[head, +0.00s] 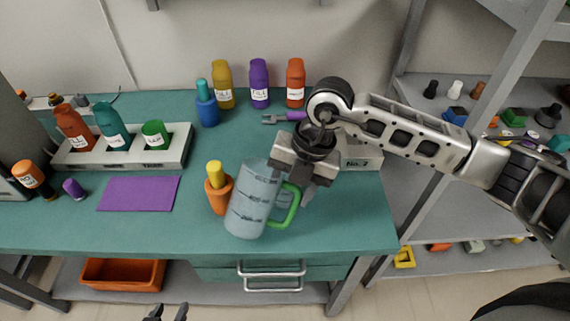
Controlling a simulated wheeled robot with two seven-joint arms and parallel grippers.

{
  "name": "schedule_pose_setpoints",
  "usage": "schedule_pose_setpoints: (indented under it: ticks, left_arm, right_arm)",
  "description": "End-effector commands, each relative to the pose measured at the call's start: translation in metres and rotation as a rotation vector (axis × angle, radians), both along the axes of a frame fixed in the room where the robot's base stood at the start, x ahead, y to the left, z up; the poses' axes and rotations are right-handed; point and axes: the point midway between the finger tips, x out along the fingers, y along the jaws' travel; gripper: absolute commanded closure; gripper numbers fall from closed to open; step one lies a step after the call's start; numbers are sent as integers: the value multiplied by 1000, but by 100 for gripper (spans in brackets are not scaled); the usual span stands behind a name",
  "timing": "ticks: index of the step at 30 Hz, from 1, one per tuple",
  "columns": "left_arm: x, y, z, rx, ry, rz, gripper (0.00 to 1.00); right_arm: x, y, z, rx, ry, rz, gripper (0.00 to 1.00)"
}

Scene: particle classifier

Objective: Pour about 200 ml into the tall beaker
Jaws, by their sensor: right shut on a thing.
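A tall, pale translucent beaker (250,205) with dark graduation marks and a green handle (290,207) is at the front of the teal bench, right of centre. It leans a little in the picture; I cannot tell whether its base touches the bench. My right gripper (304,187) points down and is shut on the beaker at its handle side, partly hiding the upper rim and handle. No liquid level shows clearly in the beaker. Only the dark tips of my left gripper (167,313) show at the bottom edge, apart and empty, in front of the bench.
An orange bottle with a yellow top (217,190) stands close left of the beaker. A blue bottle (206,106) and yellow, purple and red bottles (295,84) stand behind. A grey rack (179,153) holds several containers. A purple mat (139,194) lies bare. Shelves are at right.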

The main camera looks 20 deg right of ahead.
Motion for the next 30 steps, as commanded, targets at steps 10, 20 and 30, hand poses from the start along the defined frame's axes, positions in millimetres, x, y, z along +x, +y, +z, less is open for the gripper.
schedule_pose_setpoints:
  ticks: [10, 20, 30]
  left_arm:
    - [-1, 1, 1, 1, 2, 1, 64]
    - [-1, 0, 0, 1, 3, 1, 64]
    - [-1, 0, 0, 0, 4, 1, 64]
  right_arm:
    - [3, -2, 7, 35, 19, -2, 100]
    - [3, -3, 7, 65, 41, -1, 100]
    - [4, -4, 8, 90, 59, 0, 100]
